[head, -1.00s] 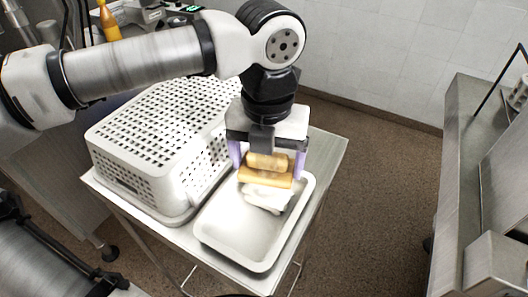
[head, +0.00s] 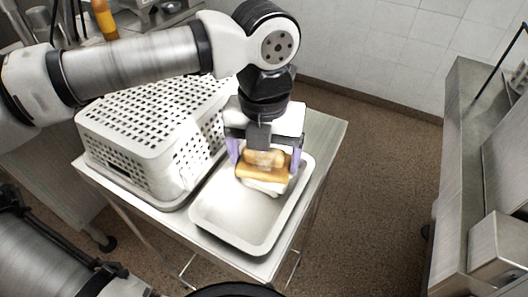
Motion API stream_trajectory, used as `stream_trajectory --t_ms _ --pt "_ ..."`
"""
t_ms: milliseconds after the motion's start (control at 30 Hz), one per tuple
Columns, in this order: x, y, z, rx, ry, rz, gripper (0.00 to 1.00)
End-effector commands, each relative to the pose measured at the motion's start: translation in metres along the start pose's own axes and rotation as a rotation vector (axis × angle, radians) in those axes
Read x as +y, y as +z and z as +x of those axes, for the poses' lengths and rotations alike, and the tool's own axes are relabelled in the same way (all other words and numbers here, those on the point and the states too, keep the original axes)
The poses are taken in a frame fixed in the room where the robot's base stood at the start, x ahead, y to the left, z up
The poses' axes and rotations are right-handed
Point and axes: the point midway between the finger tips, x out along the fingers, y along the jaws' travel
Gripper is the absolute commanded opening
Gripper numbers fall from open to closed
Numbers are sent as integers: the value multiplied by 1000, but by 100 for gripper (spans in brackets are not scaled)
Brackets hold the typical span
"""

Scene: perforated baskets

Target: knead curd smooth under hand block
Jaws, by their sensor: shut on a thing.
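My gripper (head: 264,158) points down over the far end of a pale shallow tray (head: 219,238). Its purple-tipped fingers are shut on the wooden hand block (head: 262,173), which has a rounded handle on top and a flat board below. White curd (head: 265,188) lies in the tray directly under the block and bulges out along its near edge. The block seems to rest on the curd, but its underside is hidden. The near half of the tray is empty.
A white perforated basket (head: 138,160) stands upside down or lidded at the left of the tray, close beside it. Both are on a small metal table (head: 325,138). A steel counter (head: 455,150) stands at the right. An orange bottle (head: 104,20) is at the back left.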

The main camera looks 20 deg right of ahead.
Motion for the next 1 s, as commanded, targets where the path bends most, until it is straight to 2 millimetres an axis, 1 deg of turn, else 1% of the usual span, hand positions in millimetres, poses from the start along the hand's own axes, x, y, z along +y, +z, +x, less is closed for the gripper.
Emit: stream_trajectory --t_ms 1000 --pt "0 0 10 0 0 0 58"
